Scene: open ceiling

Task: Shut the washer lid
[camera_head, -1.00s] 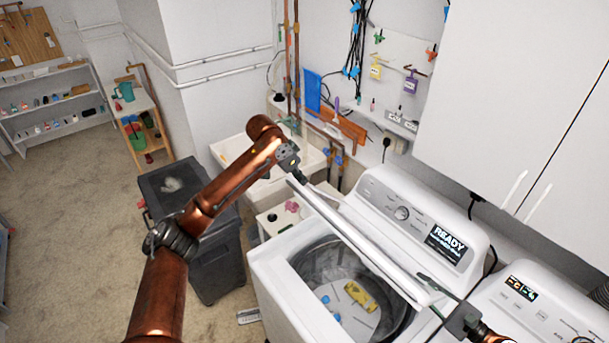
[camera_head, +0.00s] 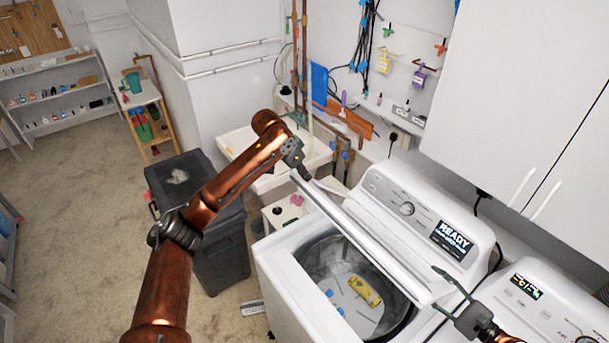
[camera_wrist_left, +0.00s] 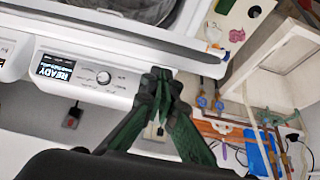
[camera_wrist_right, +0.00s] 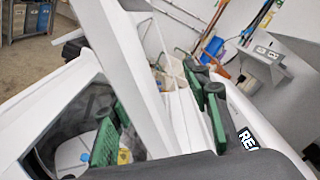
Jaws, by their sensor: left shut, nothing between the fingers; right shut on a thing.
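The white washer (camera_head: 290,290) stands at the lower middle of the head view. Its lid (camera_head: 360,235) is partly raised and slants over the open drum, where a yellow item (camera_head: 365,290) lies. My right gripper (camera_head: 446,290) is at the lid's right end. In the right wrist view, its green fingers (camera_wrist_right: 160,122) are on either side of the white lid slab (camera_wrist_right: 130,75). My left gripper (camera_head: 306,176) is by the lid's left end. In the left wrist view, its fingertips (camera_wrist_left: 160,75) are together and empty, in front of the washer's control panel (camera_wrist_left: 95,75).
A second white machine (camera_head: 540,300) stands at right, under white wall cabinets (camera_head: 510,90). A dark bin (camera_head: 215,255) and a white sink (camera_head: 240,145) are left of the washer. Pipes and hanging tools line the back wall. The floor at left is clear.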

